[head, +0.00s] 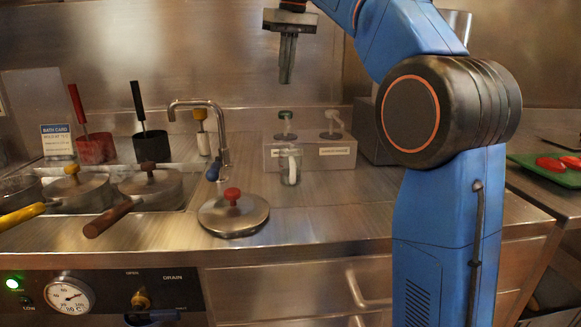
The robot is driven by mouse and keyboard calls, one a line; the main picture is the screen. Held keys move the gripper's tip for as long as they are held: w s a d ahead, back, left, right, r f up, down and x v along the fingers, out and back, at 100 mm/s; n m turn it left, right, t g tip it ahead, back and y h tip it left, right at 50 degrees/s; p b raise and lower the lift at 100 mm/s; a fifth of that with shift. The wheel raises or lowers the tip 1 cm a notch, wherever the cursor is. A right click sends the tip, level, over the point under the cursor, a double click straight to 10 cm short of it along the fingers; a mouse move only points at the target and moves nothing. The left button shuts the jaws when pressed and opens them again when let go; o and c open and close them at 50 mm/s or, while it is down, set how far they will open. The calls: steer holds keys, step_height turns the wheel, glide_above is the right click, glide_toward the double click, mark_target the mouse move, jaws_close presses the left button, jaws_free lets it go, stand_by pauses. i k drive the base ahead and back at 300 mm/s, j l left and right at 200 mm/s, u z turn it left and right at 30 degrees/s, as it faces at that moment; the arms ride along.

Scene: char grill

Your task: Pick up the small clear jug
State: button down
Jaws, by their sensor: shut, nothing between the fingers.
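The small clear jug (289,168) stands upright on the steel counter, a little right of the middle of the head view. It is see-through, with a pale upright part showing at its front. It stands just in front of a low steel dispenser box. My gripper (287,78) hangs high above the counter, pointing down. In the picture it is above the jug and well clear of it. Its fingers are together and empty.
The steel dispenser box (341,156) has pumps on top, close behind the jug. A round lid with a red knob (233,213) lies front left. Counter right of the jug is clear.

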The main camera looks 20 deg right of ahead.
mark_target(289, 155)
steer(key=k, duration=1)
